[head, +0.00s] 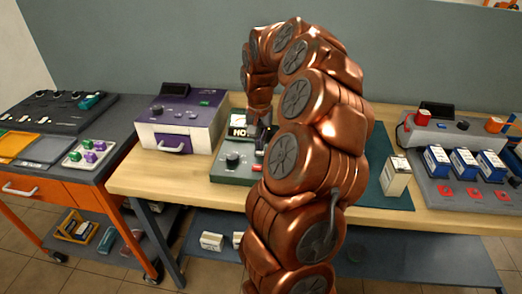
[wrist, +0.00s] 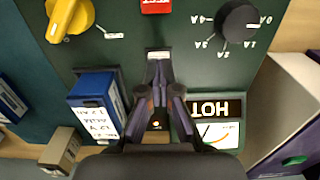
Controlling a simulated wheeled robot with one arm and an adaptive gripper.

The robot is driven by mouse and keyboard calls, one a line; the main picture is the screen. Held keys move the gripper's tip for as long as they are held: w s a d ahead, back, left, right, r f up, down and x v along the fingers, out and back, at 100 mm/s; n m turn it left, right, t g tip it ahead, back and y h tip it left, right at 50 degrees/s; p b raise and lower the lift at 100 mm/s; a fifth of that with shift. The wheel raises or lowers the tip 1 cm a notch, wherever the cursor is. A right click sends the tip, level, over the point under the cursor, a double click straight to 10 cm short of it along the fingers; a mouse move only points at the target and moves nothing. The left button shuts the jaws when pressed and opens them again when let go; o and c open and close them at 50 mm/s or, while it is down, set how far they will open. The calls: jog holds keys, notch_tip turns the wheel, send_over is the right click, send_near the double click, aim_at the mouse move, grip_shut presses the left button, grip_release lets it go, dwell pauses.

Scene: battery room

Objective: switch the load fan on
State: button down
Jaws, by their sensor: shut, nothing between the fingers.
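A dark green panel unit (head: 232,176) sits on the wooden bench, partly hidden behind my copper arm. The wrist view shows its face upside down, with a black knob (wrist: 238,20) marked in amps, a yellow knob (wrist: 70,18), a red part (wrist: 156,5), a HOT sign (wrist: 210,108) and a dial meter (wrist: 216,134). My gripper (wrist: 159,68) is shut and empty, its tips over the panel beside a small pale piece (wrist: 158,54). I cannot tell whether that piece is a switch or a label, nor whether the tips touch it. No fan is identifiable.
A blue-and-white battery (wrist: 95,105) stands close beside my gripper in the wrist view. In the head view, a purple-and-white unit (head: 180,120) stands left of the panel. A battery station (head: 465,140) is at the right.

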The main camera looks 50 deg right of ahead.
aim_at(259, 152)
jog(key=shift+f+b, duration=0.6)
jog(key=shift+f, duration=0.2)
dwell(0.5)
jog(key=shift+r+p, duration=0.6)
jog(key=shift+r, duration=2.9)
